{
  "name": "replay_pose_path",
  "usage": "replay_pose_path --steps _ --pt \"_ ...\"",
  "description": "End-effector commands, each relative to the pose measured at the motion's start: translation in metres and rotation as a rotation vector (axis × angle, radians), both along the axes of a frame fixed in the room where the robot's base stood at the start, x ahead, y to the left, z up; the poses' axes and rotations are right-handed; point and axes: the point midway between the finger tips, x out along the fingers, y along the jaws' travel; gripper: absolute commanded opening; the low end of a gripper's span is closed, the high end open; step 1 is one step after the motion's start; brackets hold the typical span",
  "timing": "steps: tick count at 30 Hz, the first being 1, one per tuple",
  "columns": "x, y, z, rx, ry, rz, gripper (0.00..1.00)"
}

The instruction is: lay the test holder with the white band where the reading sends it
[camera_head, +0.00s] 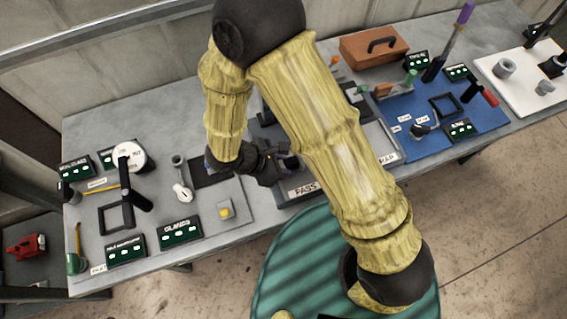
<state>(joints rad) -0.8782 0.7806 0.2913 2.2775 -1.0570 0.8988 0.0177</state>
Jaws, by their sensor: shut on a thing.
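My gripper (280,166) is at the near left part of a grey tray whose front label reads PASS (305,190). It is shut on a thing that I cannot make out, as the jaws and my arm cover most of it. No white band shows clearly there. A second label on the right (387,158) is partly covered by my arm and not fully legible. A round white dial (128,156) stands on the left of the bench; its reading is too small to tell.
A pale rod-like piece (182,190) lies left of my gripper beside a dark square (211,172). Black signs, one reading GLANDS (180,232), stand near the front edge.

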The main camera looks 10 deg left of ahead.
Motion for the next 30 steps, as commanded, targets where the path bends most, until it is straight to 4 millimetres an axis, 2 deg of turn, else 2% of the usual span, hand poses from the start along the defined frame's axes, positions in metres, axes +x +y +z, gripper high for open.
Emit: replay_pose_path --steps 29,30 --pt "0.0 0.0 -0.0074 0.0 -0.001 0.001 0.0" --pt "0.0 0.0 -0.0073 0.0 -0.001 0.001 0.29"
